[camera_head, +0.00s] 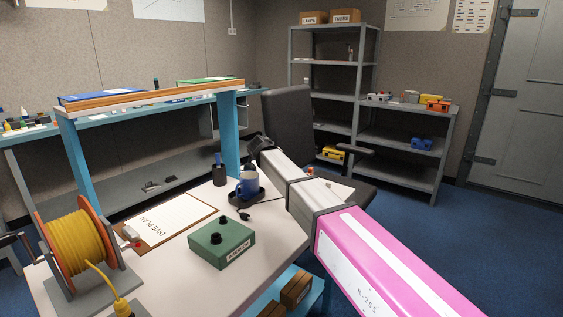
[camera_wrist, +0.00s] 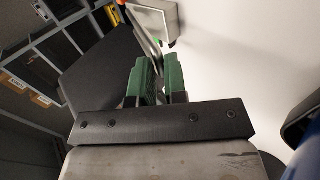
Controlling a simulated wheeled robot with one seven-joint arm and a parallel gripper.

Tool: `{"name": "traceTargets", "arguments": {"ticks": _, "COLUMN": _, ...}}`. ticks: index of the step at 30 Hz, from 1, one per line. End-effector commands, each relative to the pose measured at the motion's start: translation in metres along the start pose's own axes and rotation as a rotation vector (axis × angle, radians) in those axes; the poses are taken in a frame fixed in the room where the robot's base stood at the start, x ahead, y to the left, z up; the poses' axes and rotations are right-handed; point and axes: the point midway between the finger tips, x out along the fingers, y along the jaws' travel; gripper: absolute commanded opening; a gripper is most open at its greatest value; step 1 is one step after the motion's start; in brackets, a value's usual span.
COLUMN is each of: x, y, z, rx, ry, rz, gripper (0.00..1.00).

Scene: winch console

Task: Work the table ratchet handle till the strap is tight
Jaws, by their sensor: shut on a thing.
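My gripper (camera_wrist: 157,74) shows in the wrist view with its two green-padded fingers close together. They are shut on a slim grey metal bar, the ratchet handle (camera_wrist: 150,42), which runs up and left from between the pads. In the head view the dark end of my gripper (camera_head: 258,144) is above the far right part of the table. My arm hides the ratchet there. I cannot make out the strap or how tight it is.
An office chair (camera_head: 288,125) stands behind my arm. Blue floor is free at right.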

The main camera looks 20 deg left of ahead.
Motion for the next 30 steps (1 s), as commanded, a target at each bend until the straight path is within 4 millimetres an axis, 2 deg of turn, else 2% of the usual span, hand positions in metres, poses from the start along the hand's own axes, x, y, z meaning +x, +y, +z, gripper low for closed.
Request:
{"name": "traceTargets", "arguments": {"ticks": 10, "x": 0.008, "y": -0.019, "z": 0.001, "rx": 0.002, "ry": -0.003, "rz": -0.005, "gripper": 0.00}}
{"name": "traceTargets", "arguments": {"ticks": 27, "x": 0.010, "y": -0.022, "z": 0.001, "rx": 0.002, "ry": -0.003, "rz": -0.005, "gripper": 0.00}}
{"name": "traceTargets", "arguments": {"ticks": 28, "x": 0.010, "y": -0.022, "z": 0.001, "rx": 0.002, "ry": -0.003, "rz": -0.005, "gripper": 0.17}}
{"name": "traceTargets", "arguments": {"ticks": 30, "x": 0.010, "y": -0.022, "z": 0.001, "rx": 0.002, "ry": -0.003, "rz": -0.005, "gripper": 0.37}}
